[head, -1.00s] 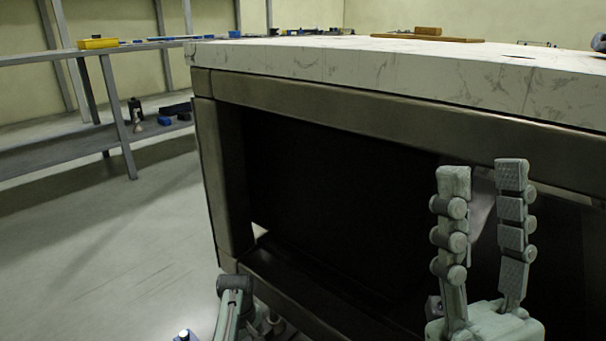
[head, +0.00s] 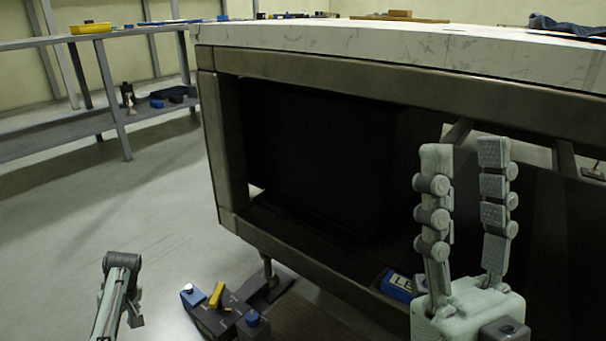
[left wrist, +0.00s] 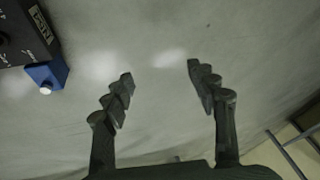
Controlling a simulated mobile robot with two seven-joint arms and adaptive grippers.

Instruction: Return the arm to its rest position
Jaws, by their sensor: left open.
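My right gripper (head: 464,147) stands upright in front of the workbench at the right of the head view. Its two fingers are apart, with nothing between them. My left gripper (head: 121,262) is at the lower left of the head view, seen narrowly from the side, over bare floor and clear of the bench. In the left wrist view the left gripper (left wrist: 160,73) shows its two fingers spread, with only grey floor between and beyond them.
The workbench's pale top (head: 330,41) and dark frame fill the centre and right. A shelf rack (head: 112,92) stands at the left. A dark piece with blue knobs and a yellow part (head: 217,294) is low in the centre. Open floor (head: 60,235) lies left.

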